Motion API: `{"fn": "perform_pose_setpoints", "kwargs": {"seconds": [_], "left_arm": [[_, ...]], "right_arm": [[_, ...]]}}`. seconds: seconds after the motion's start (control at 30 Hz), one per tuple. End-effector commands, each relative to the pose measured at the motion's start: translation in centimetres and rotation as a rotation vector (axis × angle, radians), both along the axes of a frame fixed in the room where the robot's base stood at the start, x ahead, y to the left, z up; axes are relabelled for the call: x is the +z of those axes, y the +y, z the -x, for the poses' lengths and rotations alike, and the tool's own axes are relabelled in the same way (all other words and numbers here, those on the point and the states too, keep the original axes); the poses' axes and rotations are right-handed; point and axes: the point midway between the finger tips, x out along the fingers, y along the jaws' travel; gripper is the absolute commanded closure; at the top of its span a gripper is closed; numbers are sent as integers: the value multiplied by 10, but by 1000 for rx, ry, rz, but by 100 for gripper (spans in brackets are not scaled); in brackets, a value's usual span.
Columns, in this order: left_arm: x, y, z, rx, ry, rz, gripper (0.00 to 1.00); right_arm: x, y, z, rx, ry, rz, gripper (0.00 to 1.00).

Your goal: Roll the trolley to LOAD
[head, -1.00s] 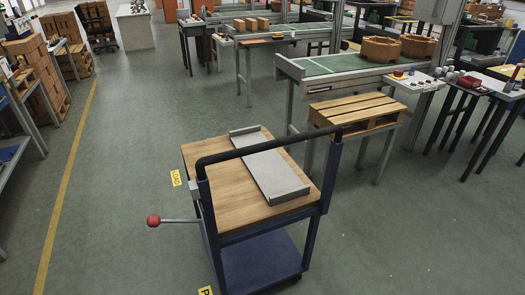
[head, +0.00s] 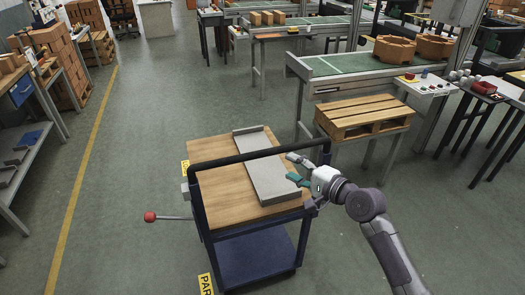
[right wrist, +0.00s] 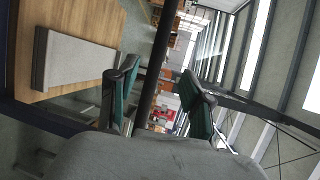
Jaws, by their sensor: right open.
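The trolley has a wooden top (head: 220,180), a blue lower deck (head: 255,260) and a dark push handle (head: 235,158). A grey metal tray (head: 266,170) lies on its top. A yellow LOAD floor sign (head: 185,168) shows at the trolley's far left, partly hidden by it. A yellow PARK sign (head: 205,285), cut off by the frame, is at the near side. My right gripper (head: 291,168) is open and empty near the handle's right end. In the right wrist view, the handle (right wrist: 158,65) runs between its fingers (right wrist: 160,98); contact cannot be told. My left gripper is out of view.
A lever with a red knob (head: 150,216) sticks out from the trolley's left. A wooden pallet (head: 365,112) on a stand and a conveyor (head: 335,65) are beyond at the right. Shelves (head: 40,150) line the left.

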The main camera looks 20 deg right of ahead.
Motion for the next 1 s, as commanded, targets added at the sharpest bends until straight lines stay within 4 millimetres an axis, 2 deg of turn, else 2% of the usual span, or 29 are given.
{"fn": "perform_pose_setpoints", "kwargs": {"seconds": [0.3, 0.5, 0.7, 1.0], "left_arm": [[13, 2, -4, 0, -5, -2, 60], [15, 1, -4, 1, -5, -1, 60], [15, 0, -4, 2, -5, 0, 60], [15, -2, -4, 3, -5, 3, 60]], "right_arm": [[-10, 28, -61, -1, 0, 1, 50], [-18, 43, -92, -1, 0, 2, 50], [-22, 49, -107, 0, 0, 3, 50], [-22, 50, -109, -1, -1, 4, 50]]}}
